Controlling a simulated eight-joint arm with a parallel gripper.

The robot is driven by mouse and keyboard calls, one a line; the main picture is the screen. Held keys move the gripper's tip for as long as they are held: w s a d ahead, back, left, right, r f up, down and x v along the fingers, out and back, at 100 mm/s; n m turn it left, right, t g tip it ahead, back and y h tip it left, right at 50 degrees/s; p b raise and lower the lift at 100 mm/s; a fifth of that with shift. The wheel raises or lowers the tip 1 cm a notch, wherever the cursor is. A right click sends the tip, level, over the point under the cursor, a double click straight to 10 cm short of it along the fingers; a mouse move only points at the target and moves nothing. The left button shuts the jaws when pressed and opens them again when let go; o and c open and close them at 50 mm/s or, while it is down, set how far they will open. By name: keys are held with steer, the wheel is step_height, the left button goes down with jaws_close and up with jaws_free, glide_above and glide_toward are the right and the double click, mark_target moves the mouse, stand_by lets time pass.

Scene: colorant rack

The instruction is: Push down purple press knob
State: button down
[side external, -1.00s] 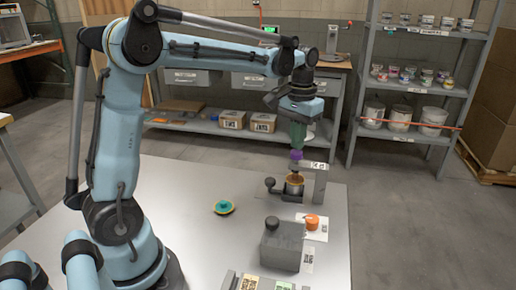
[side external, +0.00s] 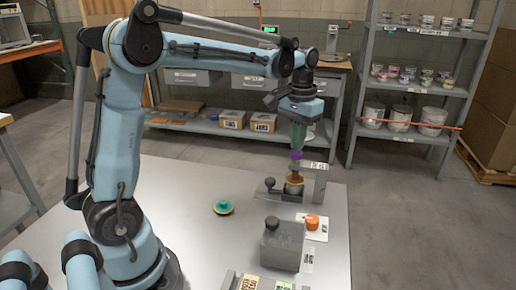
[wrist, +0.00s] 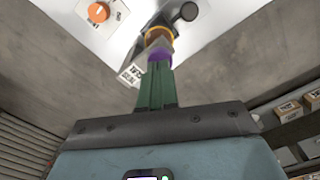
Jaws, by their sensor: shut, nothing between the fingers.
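The purple press knob (side external: 296,156) stands above a small copper-and-yellow cup (side external: 294,187) beside a grey bracket. A grey piece lies between the knob and the cup. My gripper (side external: 297,147) is shut, pointing straight down, with its green fingertips at the top of the knob. In the wrist view, the green fingers (wrist: 157,72) end against the purple knob (wrist: 160,54), and the cup's rim (wrist: 161,33) shows beyond it. The fingers partly hide the knob there, and how far it is pressed in cannot be told.
A grey block with a dark round knob (side external: 282,245) stands in front, with an orange cap (side external: 312,222) on a white card to its right. The bracket (side external: 317,182) rises close beside the cup.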

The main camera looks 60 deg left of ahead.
steer(key=shift+f, duration=1)
steer(key=shift+r, duration=1.05)
steer(key=shift+r, duration=0.1)
steer(key=shift+r, duration=1.9)
